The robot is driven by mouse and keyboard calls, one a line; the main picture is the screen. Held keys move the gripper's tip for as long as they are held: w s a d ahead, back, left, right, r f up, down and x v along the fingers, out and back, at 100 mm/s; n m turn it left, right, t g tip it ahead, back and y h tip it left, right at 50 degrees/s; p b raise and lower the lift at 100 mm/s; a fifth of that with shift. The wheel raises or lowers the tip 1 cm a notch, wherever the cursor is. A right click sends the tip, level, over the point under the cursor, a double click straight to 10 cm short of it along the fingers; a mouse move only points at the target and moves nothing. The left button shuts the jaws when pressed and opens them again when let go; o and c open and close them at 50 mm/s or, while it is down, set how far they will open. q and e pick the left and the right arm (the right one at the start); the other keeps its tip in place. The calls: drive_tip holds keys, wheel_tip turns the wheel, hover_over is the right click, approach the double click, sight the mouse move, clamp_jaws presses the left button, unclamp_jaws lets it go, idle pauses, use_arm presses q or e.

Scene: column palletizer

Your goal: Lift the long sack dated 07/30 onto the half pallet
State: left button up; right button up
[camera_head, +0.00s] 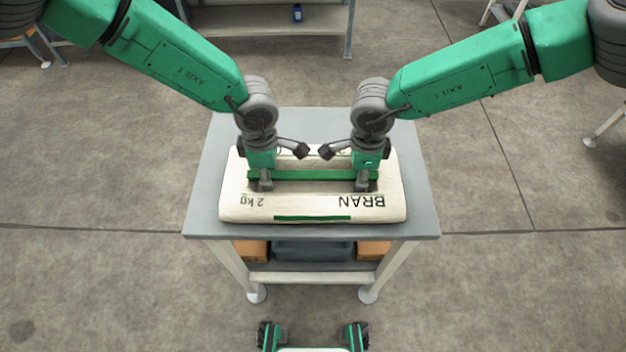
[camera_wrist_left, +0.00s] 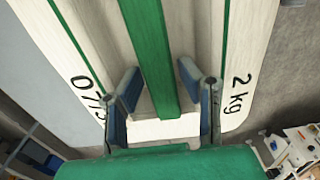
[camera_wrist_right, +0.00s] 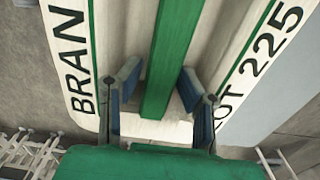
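The long cream sack (camera_head: 312,207) lies flat across a grey table, marked "BRAN" and "2 kg". A raised green strip (camera_head: 313,174) runs along its top. The left wrist view shows the sack (camera_wrist_left: 85,40) with a date starting "07/3", its end hidden by a finger. The right wrist view shows the sack (camera_wrist_right: 120,40) with "LOT 225". My left gripper (camera_head: 265,183) and right gripper (camera_head: 363,183) point down near the strip's two ends. Their fingers stand parted either side of the strip, with narrow gaps visible. I see no half pallet.
The grey table (camera_head: 210,190) has bare margins around the sack. Orange boxes (camera_head: 250,251) and a dark bin (camera_head: 312,251) sit beneath it. Open concrete floor lies either side.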

use_arm(q)
clamp_jaws()
use_arm(e)
clamp_jaws()
use_arm(q)
drive_tip(key=shift+w+r, duration=0.15)
drive_tip(key=shift+w, duration=0.05)
use_arm(e)
drive_tip(key=shift+w+r, duration=0.15)
